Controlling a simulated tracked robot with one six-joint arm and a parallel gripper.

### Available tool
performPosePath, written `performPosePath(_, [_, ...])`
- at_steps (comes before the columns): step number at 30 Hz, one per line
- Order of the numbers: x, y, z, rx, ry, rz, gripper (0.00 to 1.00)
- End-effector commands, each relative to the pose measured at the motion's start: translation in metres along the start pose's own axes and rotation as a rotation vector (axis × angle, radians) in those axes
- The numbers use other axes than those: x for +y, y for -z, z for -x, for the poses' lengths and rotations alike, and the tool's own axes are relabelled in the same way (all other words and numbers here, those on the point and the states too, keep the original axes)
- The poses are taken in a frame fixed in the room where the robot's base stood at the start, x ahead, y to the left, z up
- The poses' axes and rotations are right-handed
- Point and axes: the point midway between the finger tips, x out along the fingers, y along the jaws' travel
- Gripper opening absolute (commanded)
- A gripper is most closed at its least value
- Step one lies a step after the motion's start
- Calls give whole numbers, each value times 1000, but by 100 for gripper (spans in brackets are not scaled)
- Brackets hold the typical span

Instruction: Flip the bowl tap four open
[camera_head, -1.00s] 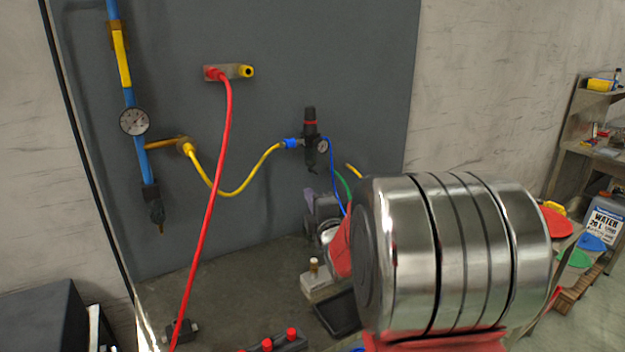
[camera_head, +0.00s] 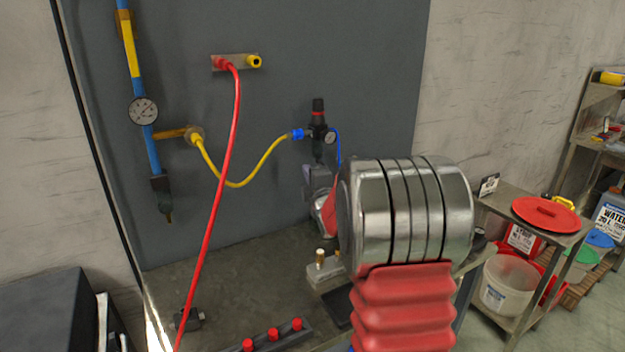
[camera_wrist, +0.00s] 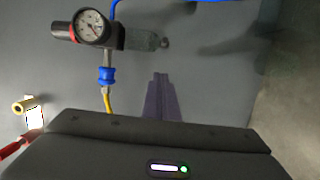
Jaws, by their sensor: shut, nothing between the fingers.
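A black regulator (camera_head: 318,120) with a round gauge hangs on the grey panel; in the wrist view it lies sideways, its greyish bowl (camera_wrist: 140,38) ending in a small tip (camera_wrist: 164,43). A second dark bowl (camera_head: 161,188) with a small brass-coloured tap (camera_head: 169,216) hangs under the blue pipe at left. I cannot read a number four on either. My gripper (camera_wrist: 160,76) is shut and empty, its purple-grey fingers below the regulator bowl in the picture, apart from it in the image. In the head view my gripper (camera_head: 315,178) is partly hidden behind my arm.
A yellow hose (camera_head: 238,185) joins the pipe to the regulator. A red hose (camera_head: 212,205) hangs across the panel from its fitting. A small block with brass fittings (camera_head: 326,268) and a red-knobbed manifold (camera_head: 272,338) sit on the bench. A cart (camera_head: 507,198) stands at right.

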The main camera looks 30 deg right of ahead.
Motion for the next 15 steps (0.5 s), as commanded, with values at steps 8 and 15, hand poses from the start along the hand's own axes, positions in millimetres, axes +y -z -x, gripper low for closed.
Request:
performPosePath(8, [0,-34,-8,-2,-1,0,0])
performPosePath(15, [0,-39,-9,0,0,0,0])
